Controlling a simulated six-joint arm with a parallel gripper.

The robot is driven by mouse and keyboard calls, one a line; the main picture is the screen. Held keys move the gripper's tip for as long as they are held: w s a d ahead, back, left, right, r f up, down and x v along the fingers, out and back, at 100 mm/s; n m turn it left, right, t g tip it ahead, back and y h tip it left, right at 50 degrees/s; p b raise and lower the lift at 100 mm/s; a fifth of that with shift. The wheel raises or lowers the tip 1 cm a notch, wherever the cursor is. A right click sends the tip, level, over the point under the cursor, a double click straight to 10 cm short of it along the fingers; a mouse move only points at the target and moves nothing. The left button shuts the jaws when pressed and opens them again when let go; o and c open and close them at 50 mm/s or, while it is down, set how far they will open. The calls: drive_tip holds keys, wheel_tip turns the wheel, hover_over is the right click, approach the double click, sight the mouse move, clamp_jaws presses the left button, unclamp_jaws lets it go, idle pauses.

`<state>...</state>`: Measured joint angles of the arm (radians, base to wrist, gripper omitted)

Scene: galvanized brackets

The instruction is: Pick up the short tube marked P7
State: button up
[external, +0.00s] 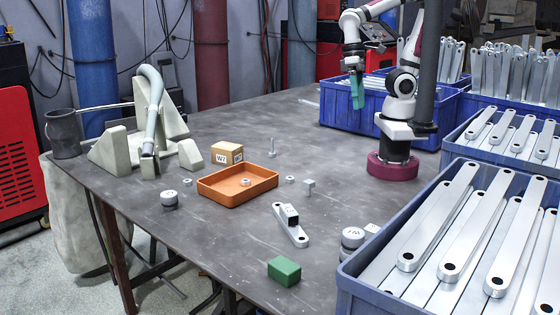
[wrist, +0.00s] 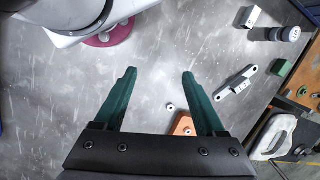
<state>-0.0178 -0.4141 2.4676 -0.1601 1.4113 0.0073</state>
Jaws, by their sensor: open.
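I cannot read the mark P7 on any piece. A pale short piece that may be a square tube (external: 371,230) stands beside a grey marked cylinder (external: 352,238) near the blue crate. In the wrist view, a square hollow-looking piece (wrist: 252,16) lies at the upper right beside a grey cylinder (wrist: 278,34). My gripper (external: 356,92), with green fingers, is raised over the far part of the table. Its fingers (wrist: 158,76) are apart with nothing between them.
An orange tray (external: 205,190) holds a nut. Behind it is a cardboard box (external: 227,153) marked W2. A green block (external: 284,270) lies at the front edge. Blue crates of brackets (external: 365,292) line the right side.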

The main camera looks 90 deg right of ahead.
drive_tip(key=w+a+f+m+g+y, duration=0.1)
drive_tip(key=w+a+f+g+y, duration=0.35)
drive_tip(key=w+a, duration=0.7)
drive_tip(key=a+f+m+g+y, duration=0.1)
drive_tip(key=a+f, duration=0.3)
drive_tip(key=w+a+f+g, duration=0.1)
drive_tip(key=a+f, duration=0.3)
drive_tip(key=f, duration=0.1)
drive_tip(key=w+a+f+m+g+y, duration=0.1)
drive_tip(key=a+f+g, duration=0.1)
drive_tip(key=a+f, duration=0.2)
drive_tip(key=shift+w+f+m+y, duration=0.15)
drive_tip(key=shift+f+m+y, duration=0.05)
drive_tip(key=shift+m+y, duration=0.15)
drive_tip(key=x, duration=1.5)
drive_tip(key=shift+s+r, duration=0.15)
drive_tip(key=shift+s, duration=0.35)
drive_tip(key=shift+d, duration=0.1)
clamp_jaws()
